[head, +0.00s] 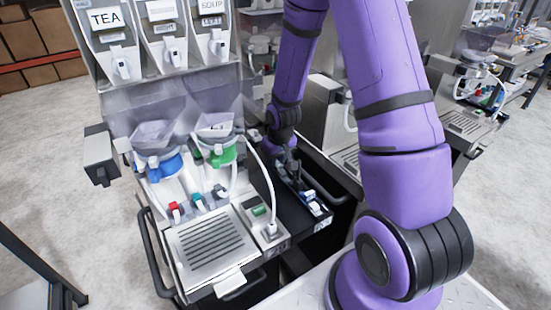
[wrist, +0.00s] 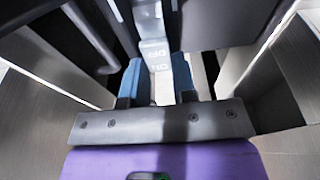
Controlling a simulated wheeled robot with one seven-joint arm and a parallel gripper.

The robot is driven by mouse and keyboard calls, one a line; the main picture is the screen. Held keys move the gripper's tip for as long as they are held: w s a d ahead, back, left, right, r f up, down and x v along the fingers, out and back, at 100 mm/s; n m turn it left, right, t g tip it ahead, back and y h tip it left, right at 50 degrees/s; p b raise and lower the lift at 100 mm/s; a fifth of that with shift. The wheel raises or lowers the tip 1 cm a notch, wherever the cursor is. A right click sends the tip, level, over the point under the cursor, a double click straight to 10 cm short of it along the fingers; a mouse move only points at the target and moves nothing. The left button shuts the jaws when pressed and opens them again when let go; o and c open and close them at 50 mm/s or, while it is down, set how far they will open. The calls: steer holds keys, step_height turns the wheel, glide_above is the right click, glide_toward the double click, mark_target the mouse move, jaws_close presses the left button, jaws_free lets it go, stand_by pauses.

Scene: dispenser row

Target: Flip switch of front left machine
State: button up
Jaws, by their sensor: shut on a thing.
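The front left machine (head: 212,245) is a white and grey dispenser with a slatted drip tray. My gripper (head: 312,200) is low to the right of it, over a narrow black box. In the wrist view, the blue fingers of my gripper (wrist: 160,82) are closed in on a pale part, with a pale ON/OFF label (wrist: 155,50) just beyond them. The part looks like the switch (wrist: 160,92), but the fingers mostly hide it and its position cannot be told.
A green button panel (head: 259,211) and a white hose are left of my gripper. A dark handle (head: 160,255) edges the machine's left side. Another machine (head: 325,115) stands close on the right, so room is narrow. Floor is clear at far left.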

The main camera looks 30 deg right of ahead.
steer(key=shift+s+t, duration=0.15)
steer(key=shift+t, duration=0.65)
steer(key=o, duration=0.9)
steer(key=shift+r, duration=0.1)
steer(key=shift+v, duration=5.35)
